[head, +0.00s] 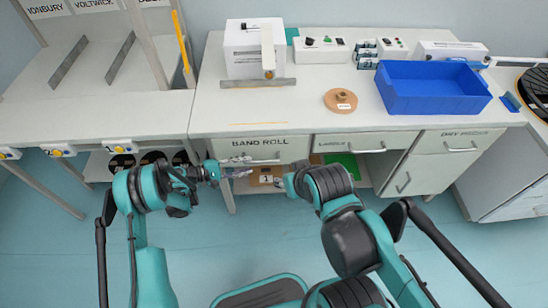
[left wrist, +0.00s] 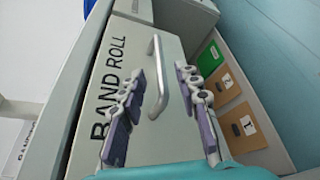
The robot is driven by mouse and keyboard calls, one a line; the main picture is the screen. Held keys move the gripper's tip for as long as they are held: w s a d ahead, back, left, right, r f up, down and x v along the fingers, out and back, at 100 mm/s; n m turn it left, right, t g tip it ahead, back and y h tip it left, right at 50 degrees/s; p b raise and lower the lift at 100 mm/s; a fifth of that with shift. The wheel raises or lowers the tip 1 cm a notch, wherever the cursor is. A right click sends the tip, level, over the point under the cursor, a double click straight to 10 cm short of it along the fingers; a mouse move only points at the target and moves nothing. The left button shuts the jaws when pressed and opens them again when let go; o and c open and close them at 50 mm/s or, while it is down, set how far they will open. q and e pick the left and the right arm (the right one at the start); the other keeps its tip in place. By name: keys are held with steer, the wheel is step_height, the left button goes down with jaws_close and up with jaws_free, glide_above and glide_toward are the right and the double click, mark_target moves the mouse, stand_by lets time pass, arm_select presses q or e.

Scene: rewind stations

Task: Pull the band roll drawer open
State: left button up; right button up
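The band roll drawer (head: 290,150) is a pale grey front with black lettering under the worktop. It looks shut, about flush with the cabinet. In the left wrist view the drawer front (left wrist: 150,45) fills the middle. Its metal bar handle (left wrist: 158,70) stands out from it. My left gripper (head: 247,166) is at the drawer's lower front. In the left wrist view its two fingers (left wrist: 160,92) are spread apart, one on each side of the handle, with gaps visible. My right gripper (head: 288,182) is just right of the left one, its fingers mostly hidden by its arm.
The labels drawer (head: 365,142) and the dry mixes cabinet (head: 455,142) are to the right. On the worktop stand a blue bin (head: 430,105), a white box device (head: 245,60) and a tan disc (head: 340,101). Brown boxes with a number card (head: 266,180) sit on the low shelf. Floor in front is clear.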

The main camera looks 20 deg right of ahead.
mark_target(262, 162)
arm_select(q)
steer(key=b+x, duration=0.2)
steer(key=x, duration=0.5)
steer(key=shift+d+f, duration=0.1)
steer(key=shift+d, duration=0.25)
jaws_close()
